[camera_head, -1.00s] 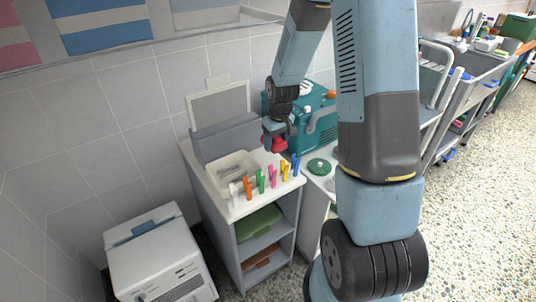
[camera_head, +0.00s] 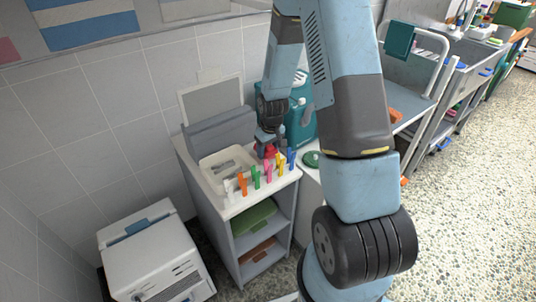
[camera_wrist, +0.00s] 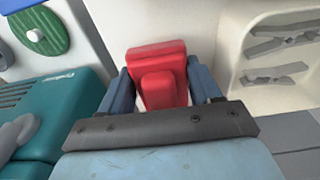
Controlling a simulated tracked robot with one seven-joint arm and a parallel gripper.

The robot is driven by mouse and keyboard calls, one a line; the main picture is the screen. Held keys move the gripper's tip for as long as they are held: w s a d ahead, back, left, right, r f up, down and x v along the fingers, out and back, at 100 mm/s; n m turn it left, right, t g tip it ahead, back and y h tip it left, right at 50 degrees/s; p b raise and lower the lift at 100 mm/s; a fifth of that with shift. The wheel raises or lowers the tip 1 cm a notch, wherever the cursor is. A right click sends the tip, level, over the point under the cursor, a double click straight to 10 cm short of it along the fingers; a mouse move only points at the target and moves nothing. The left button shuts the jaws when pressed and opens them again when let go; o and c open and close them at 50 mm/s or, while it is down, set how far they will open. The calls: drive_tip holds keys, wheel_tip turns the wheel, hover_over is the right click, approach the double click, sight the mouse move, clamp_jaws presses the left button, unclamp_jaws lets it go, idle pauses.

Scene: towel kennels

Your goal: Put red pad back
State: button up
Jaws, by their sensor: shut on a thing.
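The red pad (camera_wrist: 158,75) is a red block with a raised part, seen close up in the wrist view. My gripper (camera_wrist: 160,90) has a blue finger on each side of it and is shut on it. In the head view the red pad (camera_head: 266,151) shows small under my gripper (camera_head: 268,143), low over the white top of the shelf unit (camera_head: 222,205), behind a row of coloured pegs. I cannot tell whether the pad touches the top.
Several coloured pegs (camera_head: 255,177) stand along the front edge. A cream tray (camera_head: 207,164) with grey clips lies to the left. A teal case (camera_head: 303,125) and a green round lid (camera_head: 311,159) are to the right. A white appliance (camera_head: 155,258) stands lower left.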

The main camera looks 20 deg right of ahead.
drive_tip(key=shift+f, duration=1.2)
drive_tip(key=shift+s+f, duration=0.1)
drive_tip(key=shift+f, duration=0.05)
drive_tip(key=o, duration=1)
drive_tip(key=shift+s+f, duration=0.1)
drive_tip(key=shift+o, duration=0.9)
drive_tip(key=shift+s, duration=0.1)
drive_tip(key=shift+a, duration=0.15)
